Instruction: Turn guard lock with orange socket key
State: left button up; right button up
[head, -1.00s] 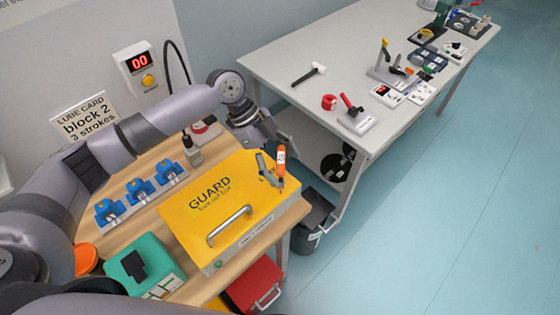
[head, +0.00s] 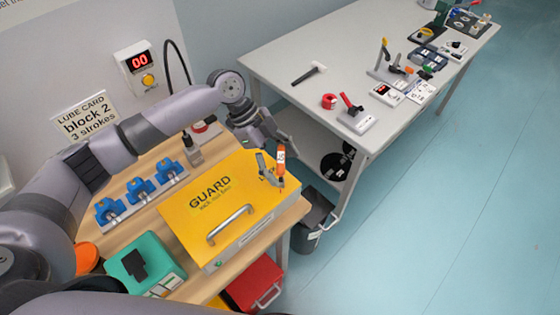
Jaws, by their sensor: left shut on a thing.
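The yellow guard (head: 205,218) is a box-like cover with a metal handle (head: 230,224), shut on the wooden bench at lower left. The orange socket key (head: 281,160) stands roughly upright over the guard's far right corner. My left gripper (head: 272,170) is shut on the orange key. The key's lower end is at the guard's top near that corner. The lock itself is hidden by the key and fingers, so I cannot tell whether the key sits in it. My right gripper is not in view.
Three blue fittings (head: 140,190) stand on the bench behind the guard, with a dark bottle (head: 192,150) near them. A teal box (head: 143,263) is at the front left. A red case (head: 255,285) and a grey bin (head: 312,215) are lower down. A white table (head: 300,50) holds tools.

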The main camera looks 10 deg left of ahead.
pick_arm(q)
jog(key=shift+f+b, duration=0.45)
jog(key=shift+f, duration=0.45)
dwell(0.5)
jog(key=shift+s+a, duration=0.1)
